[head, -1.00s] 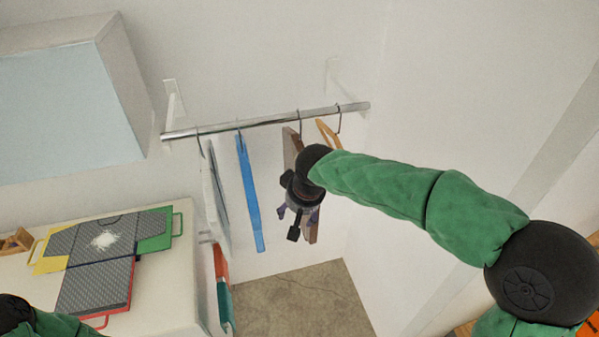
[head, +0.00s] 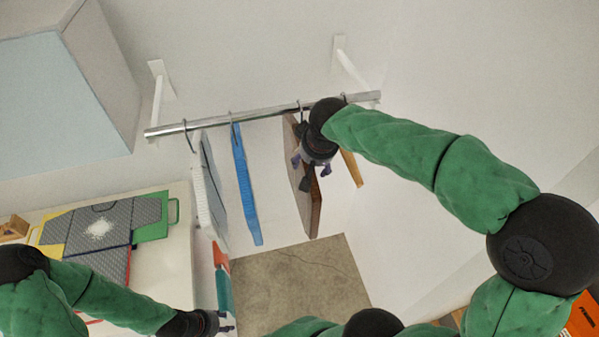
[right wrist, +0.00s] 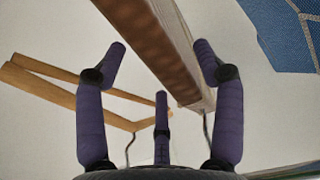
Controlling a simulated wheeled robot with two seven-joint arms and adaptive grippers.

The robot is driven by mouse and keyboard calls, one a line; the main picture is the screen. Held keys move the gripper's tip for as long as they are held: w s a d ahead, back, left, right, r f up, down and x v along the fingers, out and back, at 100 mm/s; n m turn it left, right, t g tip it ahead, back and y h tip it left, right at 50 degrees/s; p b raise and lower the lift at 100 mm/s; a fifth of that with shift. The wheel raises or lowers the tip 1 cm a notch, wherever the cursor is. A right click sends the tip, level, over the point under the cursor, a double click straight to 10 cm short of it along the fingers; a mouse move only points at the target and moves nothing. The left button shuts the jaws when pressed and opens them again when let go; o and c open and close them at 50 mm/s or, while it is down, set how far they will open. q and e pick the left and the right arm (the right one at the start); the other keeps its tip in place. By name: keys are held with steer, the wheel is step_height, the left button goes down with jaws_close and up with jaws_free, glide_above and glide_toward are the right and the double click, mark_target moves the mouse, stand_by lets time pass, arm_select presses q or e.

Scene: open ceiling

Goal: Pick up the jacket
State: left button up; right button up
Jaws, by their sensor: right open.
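Several flat items hang from a metal rail (head: 265,113); none can be clearly told as a jacket. A brown item (head: 313,215) hangs right of a blue one (head: 245,190) and a white-grey one (head: 208,190). My right gripper (head: 312,180) is open in front of the brown item's upper part and hides some of it. In the right wrist view, the brown item (right wrist: 150,40) runs between the spread purple fingers, and I see no grip on it. My left gripper (head: 226,323) is low in the head view, away from the rail; its fingers are too small to judge.
A wooden hanger (head: 351,168) hangs close right of my right gripper; it also shows in the right wrist view (right wrist: 60,88). A patterned blue item (right wrist: 285,30) shows there too. A white counter (head: 160,270) with coloured boards stands at left. The floor (head: 300,285) below is clear.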

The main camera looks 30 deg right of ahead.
steer(key=x, duration=0.5)
steer(key=shift+w+a+f+p, duration=0.15)
steer(key=shift+w+f+p, duration=0.15)
steer(key=shift+f, duration=0.1)
steer(key=shift+s, duration=0.1)
steer(key=shift+c, duration=0.3)
jaws_close()
